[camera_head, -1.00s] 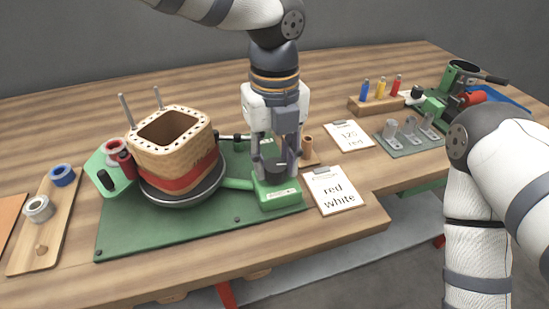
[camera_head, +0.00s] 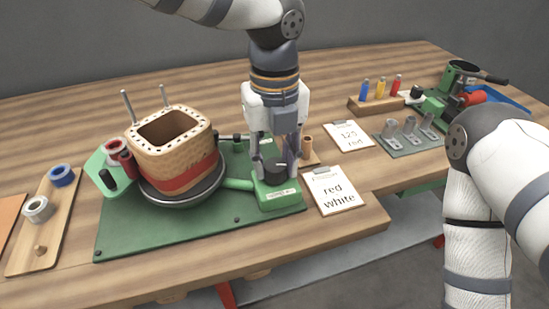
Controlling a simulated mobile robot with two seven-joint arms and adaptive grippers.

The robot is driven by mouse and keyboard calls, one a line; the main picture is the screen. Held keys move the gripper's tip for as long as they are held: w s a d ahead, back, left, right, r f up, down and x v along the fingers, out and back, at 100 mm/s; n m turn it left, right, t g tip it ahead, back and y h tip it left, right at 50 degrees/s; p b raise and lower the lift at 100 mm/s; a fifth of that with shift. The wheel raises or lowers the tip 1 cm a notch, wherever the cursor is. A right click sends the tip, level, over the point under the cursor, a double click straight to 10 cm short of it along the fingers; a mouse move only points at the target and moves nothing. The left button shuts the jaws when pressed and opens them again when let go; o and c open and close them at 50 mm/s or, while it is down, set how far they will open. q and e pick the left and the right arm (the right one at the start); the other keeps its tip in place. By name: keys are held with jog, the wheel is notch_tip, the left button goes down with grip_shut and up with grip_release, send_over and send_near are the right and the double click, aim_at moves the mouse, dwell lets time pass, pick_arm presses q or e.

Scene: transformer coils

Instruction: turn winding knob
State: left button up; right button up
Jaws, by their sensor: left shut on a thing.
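The winding knob (camera_head: 275,166) is a dark round knob on top of a green block (camera_head: 279,192) at the right end of the green winding base (camera_head: 150,230). My left gripper (camera_head: 275,164) points straight down over the block, its fingers on either side of the knob, shut on it. A square coil former (camera_head: 172,150) with tan sides and a red band stands on a dark round turntable (camera_head: 180,198) left of the block. My right gripper is out of the picture; only my right arm shows at the right edge.
Clipboards reading "red white" (camera_head: 337,192) and "125 red" (camera_head: 348,134) lie right of the base. A wooden tray (camera_head: 45,240) with blue and grey rings is at the left. Coloured pegs (camera_head: 380,88) and a metal fixture stand at the back right.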

aim_at(275, 163)
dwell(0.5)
pick_arm(q)
jog(key=o, duration=1.1)
jog(key=shift+o, duration=0.2)
notch_tip(275, 163, up, 12)
